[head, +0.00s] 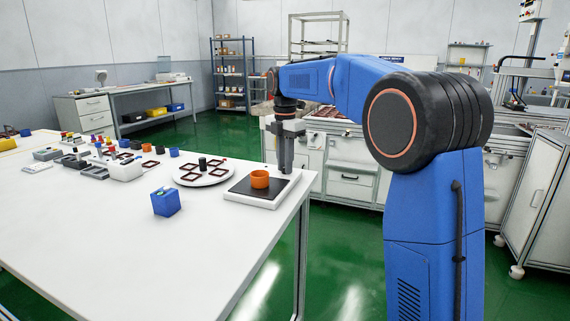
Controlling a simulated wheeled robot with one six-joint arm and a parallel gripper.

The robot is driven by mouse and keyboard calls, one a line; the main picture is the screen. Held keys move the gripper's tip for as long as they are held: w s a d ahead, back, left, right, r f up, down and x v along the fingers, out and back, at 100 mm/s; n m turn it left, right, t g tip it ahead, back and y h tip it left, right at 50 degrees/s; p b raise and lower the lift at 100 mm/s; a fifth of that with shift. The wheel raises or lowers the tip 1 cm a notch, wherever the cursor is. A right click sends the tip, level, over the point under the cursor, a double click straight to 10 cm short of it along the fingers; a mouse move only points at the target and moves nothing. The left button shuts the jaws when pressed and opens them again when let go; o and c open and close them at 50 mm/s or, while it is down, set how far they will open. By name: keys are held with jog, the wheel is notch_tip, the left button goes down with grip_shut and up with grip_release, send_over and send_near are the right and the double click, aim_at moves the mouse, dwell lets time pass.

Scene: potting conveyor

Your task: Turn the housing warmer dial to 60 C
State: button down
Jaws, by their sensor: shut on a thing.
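The housing warmer (255,201) is a flat white unit with a dark top plate, near the right edge of the white table. An orange round housing (260,179) stands on its plate. My gripper (286,172) points straight down at the warmer's far right corner. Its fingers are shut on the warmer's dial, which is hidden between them. The dial's marks and setting are too small and covered to read.
A round white plate (186,181) with dark red square frames and a black knob stands left of the warmer. A blue cube (165,202) sits in front. Small parts and trays crowd the table's far left. The front of the table is clear.

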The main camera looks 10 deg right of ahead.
jog(key=m, duration=0.9)
jog(key=shift+w, duration=0.1)
jog(key=m, duration=0.4)
jog(key=shift+m, duration=0.3)
jog(key=m, duration=0.3)
jog(key=shift+m, duration=0.3)
jog(key=m, duration=0.4)
jog(key=shift+w+m, duration=0.1)
jog(key=shift+m, duration=0.2)
jog(key=m, duration=0.3)
jog(key=shift+d+m, duration=0.1)
jog(key=shift+m, duration=0.2)
jog(key=m, duration=0.4)
jog(key=shift+m, duration=2)
